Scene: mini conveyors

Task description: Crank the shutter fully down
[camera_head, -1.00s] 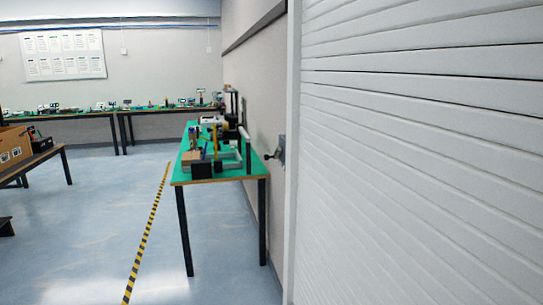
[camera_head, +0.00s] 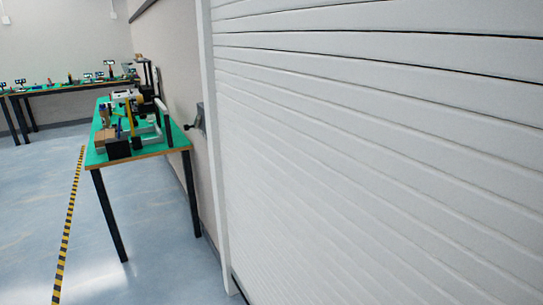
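The shutter (camera_head: 370,150) is a wall of white horizontal slats that fills the right half of the head view. Its slats run down past the bottom of the picture, and its lower edge mostly lies out of view. The crank (camera_head: 196,122) is a small grey unit with a dark knob, on the wall just left of the shutter's white side frame (camera_head: 211,150). Neither of my grippers shows in the view.
A green-topped table (camera_head: 150,146) with black legs and several devices stands against the wall, left of the crank. A yellow-black floor stripe (camera_head: 69,220) runs along the left. More tables (camera_head: 70,86) stand at the back.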

